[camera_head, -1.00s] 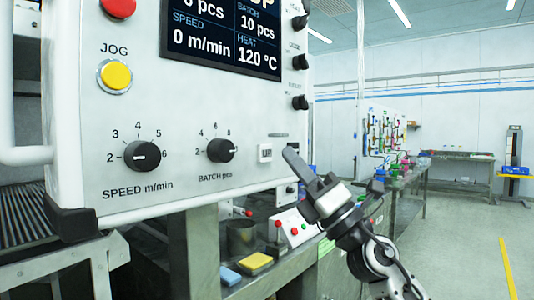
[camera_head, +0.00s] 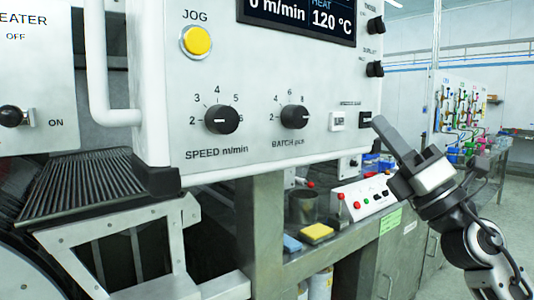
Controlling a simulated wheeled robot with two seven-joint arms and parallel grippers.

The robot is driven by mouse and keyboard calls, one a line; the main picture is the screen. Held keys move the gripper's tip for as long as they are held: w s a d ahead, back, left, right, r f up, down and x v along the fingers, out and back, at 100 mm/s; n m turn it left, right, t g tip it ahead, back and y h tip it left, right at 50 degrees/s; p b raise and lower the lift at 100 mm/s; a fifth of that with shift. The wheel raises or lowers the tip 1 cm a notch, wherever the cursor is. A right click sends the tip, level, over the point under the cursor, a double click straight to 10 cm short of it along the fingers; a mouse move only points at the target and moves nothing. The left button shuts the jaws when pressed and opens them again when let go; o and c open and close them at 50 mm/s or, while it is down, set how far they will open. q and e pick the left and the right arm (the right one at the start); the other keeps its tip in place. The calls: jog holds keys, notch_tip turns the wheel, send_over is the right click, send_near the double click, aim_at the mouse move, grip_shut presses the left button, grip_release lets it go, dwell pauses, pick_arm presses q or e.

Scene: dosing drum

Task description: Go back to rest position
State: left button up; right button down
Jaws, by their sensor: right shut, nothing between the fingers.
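My right gripper (camera_head: 385,127) is shut and empty. Its fingertips are in front of the lower right corner of the white control panel (camera_head: 264,151), near a small dark switch (camera_head: 365,119). I cannot tell whether they touch the panel. The arm comes in from the lower right. The panel carries a yellow JOG button (camera_head: 197,41), a SPEED knob (camera_head: 221,119), a BATCH knob (camera_head: 295,116) and a screen (camera_head: 290,12) cut off at the top. My left gripper is not in view.
A ribbed roller bed (camera_head: 80,185) and metal frame lie at the left, below a heater box (camera_head: 30,80). Under the panel, a bench holds a metal cup (camera_head: 302,207), a yellow block (camera_head: 317,232), a blue block (camera_head: 291,243) and a button box (camera_head: 369,195). Open floor lies at far right.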

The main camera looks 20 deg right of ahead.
jog(key=w+a+f+m+g+h, duration=0.1)
jog(key=a+f+m+g+h, duration=0.15)
jog(key=f+m, duration=0.65)
jog(key=w+a+f+m+g+h, duration=0.15)
jog(key=f+m+h, duration=0.3)
jog(key=f, duration=0.85)
jog(key=w+a+f+m+g+h, duration=0.1)
jog(key=f+m+g+h, duration=0.1)
jog(key=f+m, duration=0.7)
jog(key=s+a+f+m+g+y, duration=0.1)
jog(key=s+a+f+m+g, duration=0.1)
jog(key=s+a+f, duration=0.3)
jog(key=s+a+f+m+g+y, duration=0.1)
jog(key=s+a+f+m+g, duration=0.2)
jog(key=f, duration=0.8)
jog(key=s+a+f+m+g, duration=0.2)
jog(key=s+a+f+g, duration=0.2)
jog(key=s+a+f, duration=0.3)
notch_tip(320, 180, down, 2)
jog(key=shift+s+a+f+y, duration=0.1)
jog(key=shift+s+a+y, duration=0.1)
jog(key=shift+a+y, duration=0.2)
jog(key=shift+m, duration=0.25)
